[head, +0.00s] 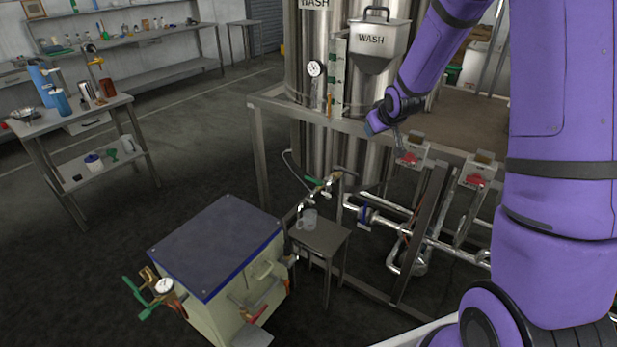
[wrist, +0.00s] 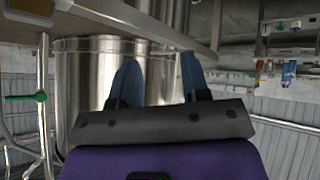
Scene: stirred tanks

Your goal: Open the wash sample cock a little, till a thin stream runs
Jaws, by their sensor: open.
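The WASH tank (head: 309,60) is a tall steel vessel behind a steel frame. A small cock with a green handle (head: 315,181) sits on pipework low in front of it, above a small stand. It looks like the wash sample cock, but its label cannot be read. No stream can be made out at this size. A clear beaker (head: 308,219) stands on the stand below. My gripper (head: 372,127) is above and right of the cock, near the frame's top rail. In the wrist view its two blue fingers (wrist: 160,78) are apart and empty; a green handle (wrist: 25,97) shows at far left.
The small stand (head: 328,238) is beside a cream cabinet (head: 215,257) with a dark top. Red-handled switches (head: 409,159) hang on the frame right of my gripper. A side table (head: 60,118) with bottles stands at left. Floor between is clear.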

